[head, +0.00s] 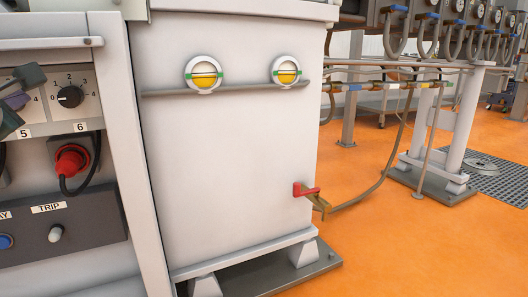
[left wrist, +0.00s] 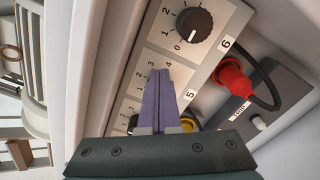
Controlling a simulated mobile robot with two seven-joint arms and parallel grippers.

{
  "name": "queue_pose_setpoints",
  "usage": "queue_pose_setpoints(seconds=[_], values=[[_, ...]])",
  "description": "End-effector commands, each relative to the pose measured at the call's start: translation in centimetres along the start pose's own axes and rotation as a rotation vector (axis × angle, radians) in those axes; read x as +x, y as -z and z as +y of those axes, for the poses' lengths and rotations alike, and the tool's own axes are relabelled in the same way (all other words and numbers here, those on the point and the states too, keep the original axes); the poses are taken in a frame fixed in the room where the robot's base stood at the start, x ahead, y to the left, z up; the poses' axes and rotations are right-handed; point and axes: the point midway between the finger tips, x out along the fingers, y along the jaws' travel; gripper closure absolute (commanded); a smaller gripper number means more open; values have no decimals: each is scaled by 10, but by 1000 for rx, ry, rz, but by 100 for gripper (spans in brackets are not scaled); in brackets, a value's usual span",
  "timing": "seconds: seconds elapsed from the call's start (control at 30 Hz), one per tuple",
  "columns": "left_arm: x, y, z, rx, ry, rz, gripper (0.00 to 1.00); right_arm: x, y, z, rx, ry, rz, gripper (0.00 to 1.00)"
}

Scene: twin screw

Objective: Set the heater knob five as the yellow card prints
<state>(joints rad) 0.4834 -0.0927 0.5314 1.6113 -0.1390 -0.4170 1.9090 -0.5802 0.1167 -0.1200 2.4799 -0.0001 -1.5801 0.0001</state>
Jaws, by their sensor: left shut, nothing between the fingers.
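Heater knob five is hidden behind my left gripper's fingers. Around them, part of its printed scale (left wrist: 153,64) shows in the left wrist view. The number 5 label (head: 24,133) is in the head view at the left, and also in the left wrist view (left wrist: 191,96). My left gripper (left wrist: 162,74) has purple fingers pressed together with nothing seen between them. Its fingertips lie over the knob five plate; whether they touch the knob I cannot tell. In the head view the gripper (head: 16,100) shows at the left edge. No yellow card is visible. My right gripper is out of view.
Black knob six (head: 70,96) is just right, its mark near 0; it also shows in the left wrist view (left wrist: 194,24). A red plug (head: 72,163) with a black cable sits below it. The TRIP button (head: 55,233) is lower. A pale tank (head: 230,150) stands right.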

Motion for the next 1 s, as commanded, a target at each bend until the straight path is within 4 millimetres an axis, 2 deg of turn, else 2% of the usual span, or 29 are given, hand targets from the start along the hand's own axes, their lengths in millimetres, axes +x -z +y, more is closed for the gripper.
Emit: queue_pose_setpoints(seconds=[0.27,0.6,0.73,1.0], values=[[-7,-8,2,-1,1,0,100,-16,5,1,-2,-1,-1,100],[-51,-9,3,-1,1,-1,100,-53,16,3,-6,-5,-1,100],[-59,-8,2,-2,-2,-2,100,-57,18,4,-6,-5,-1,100],[-60,-7,0,-1,-3,-3,100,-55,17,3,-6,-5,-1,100]])
